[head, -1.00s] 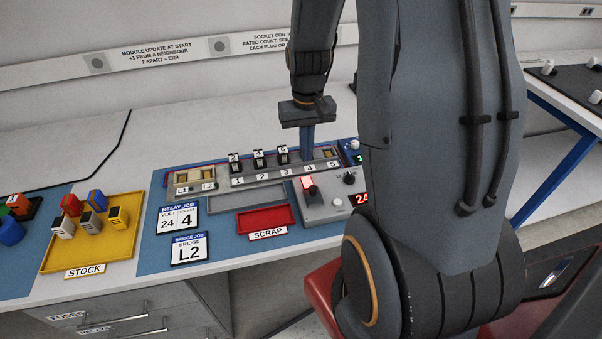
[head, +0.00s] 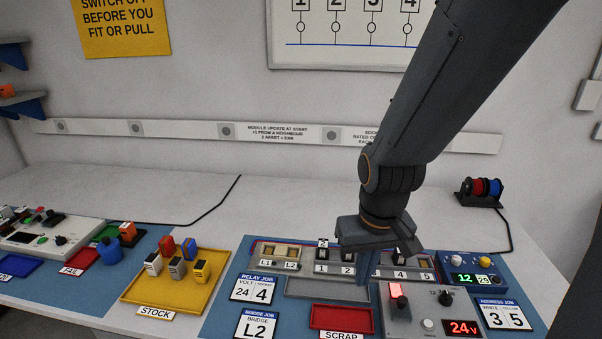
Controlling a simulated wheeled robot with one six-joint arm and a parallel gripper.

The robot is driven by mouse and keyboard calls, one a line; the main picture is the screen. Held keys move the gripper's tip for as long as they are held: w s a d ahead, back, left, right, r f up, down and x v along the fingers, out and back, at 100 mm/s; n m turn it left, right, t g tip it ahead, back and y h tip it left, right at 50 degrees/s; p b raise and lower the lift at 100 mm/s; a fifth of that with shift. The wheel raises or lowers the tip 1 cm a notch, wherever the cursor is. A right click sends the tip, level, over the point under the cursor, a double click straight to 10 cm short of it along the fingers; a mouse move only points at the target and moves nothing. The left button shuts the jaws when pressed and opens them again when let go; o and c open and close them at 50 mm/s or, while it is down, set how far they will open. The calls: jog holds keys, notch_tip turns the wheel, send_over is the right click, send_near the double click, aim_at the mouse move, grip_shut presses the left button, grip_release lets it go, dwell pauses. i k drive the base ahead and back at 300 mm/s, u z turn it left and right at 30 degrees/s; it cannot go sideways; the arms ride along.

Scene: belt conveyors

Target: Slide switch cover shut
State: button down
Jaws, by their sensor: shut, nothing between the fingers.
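The switch panel (head: 409,322) is a grey box at the bench front, with a red-lit switch (head: 397,293) at its upper left. A separate sliding cover cannot be made out around this switch. My gripper (head: 365,277) points down, shut and empty, just left of the switch panel and in front of the numbered socket row (head: 334,268). Its fingers and wrist hide socket 3. Whether the fingertips touch anything cannot be told.
A grey tray (head: 310,289) and the red scrap tray (head: 340,317) lie left of the panel. A yellow stock tray (head: 140,291) holds several coloured blocks. A blue box (head: 476,267) with displays stands right of the row.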

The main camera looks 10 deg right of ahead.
aim_at(401, 300)
jog(key=z, duration=1.25)
jog(key=k, duration=1.1)
jog(key=u, duration=1.25)
jog(key=i, duration=0.5)
jog(key=z, duration=0.1)
